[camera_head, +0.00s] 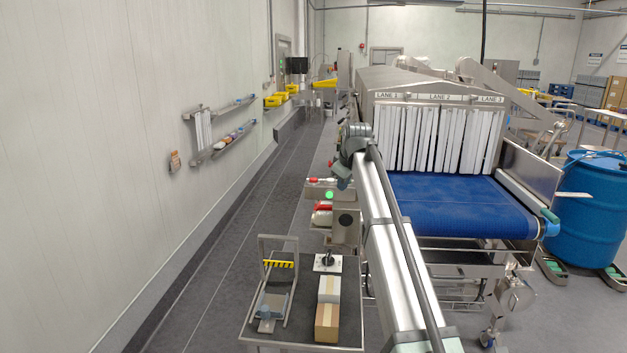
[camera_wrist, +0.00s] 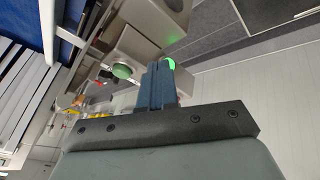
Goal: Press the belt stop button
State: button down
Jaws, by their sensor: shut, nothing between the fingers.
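My gripper (camera_wrist: 158,78) shows in the wrist view with its dark blue-grey fingers together and empty. In the head view, my gripper (camera_head: 344,184) hangs at the far end of my arm, just above a grey control box (camera_head: 345,228) beside the conveyor. A bright green light (camera_head: 329,195) is near the fingers; it also shows in the wrist view, partly behind the fingertips (camera_wrist: 171,63). A round green button (camera_wrist: 122,71) on a grey housing lies left of the fingertips, apart from them. Red parts (camera_head: 322,214) sit left of the box. I cannot tell which part is the belt stop button.
The blue belt (camera_head: 450,205) runs into a tunnel with white strip curtains (camera_head: 440,138), right of my arm. A cart (camera_head: 290,320) with boxes stands in front of the control box. A blue drum (camera_head: 590,210) stands at right. The aisle at left is clear.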

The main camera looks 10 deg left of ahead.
aim_at(313, 179)
jog(key=w+a+r+t, duration=0.3)
jog(key=w+a+r, duration=0.4)
jog(key=a+r, duration=0.3)
jog(key=shift+w+r, duration=0.35)
jog(key=shift+w, duration=0.05)
jog(key=shift+a+f, duration=0.1)
jog(key=shift+f, duration=5.3)
jog(key=shift+r, duration=1)
